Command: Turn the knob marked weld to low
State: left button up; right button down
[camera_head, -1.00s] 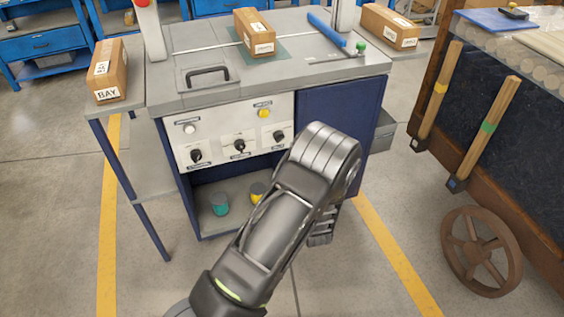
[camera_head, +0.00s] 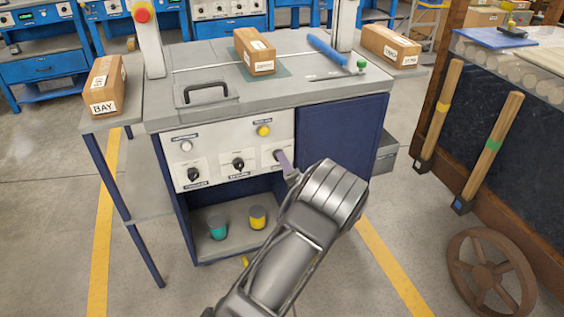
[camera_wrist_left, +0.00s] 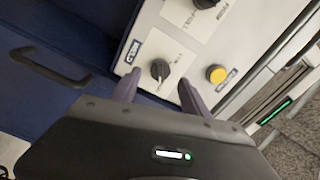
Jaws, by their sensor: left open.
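The weld knob (camera_wrist_left: 160,69) is a black pointer knob on a pale plate, with an upside-down label that appears to read WELD (camera_wrist_left: 134,51) beside it in the left wrist view. In the head view it is the rightmost of three knobs on the white control panel (camera_head: 216,146), mostly hidden by my fingers. My left gripper (camera_head: 284,160) is at that knob. In the left wrist view its open fingers (camera_wrist_left: 158,93) stand either side of the line to the knob, just short of it or at it; contact cannot be told. The dial markings are too small to read.
Two other black knobs, the middle one (camera_head: 238,163) and the left one (camera_head: 194,174), sit on the panel. A yellow button (camera_head: 263,130) and a white button (camera_head: 186,146) are above them. A yellow cup (camera_head: 257,218) and a teal cup (camera_head: 217,229) stand on the shelf below.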

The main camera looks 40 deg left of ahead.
pick_arm(q)
jog(key=x, duration=0.3)
jog(key=shift+w+a, duration=0.2)
jog(key=shift+a, duration=0.05)
grip_shut()
dwell(0.5)
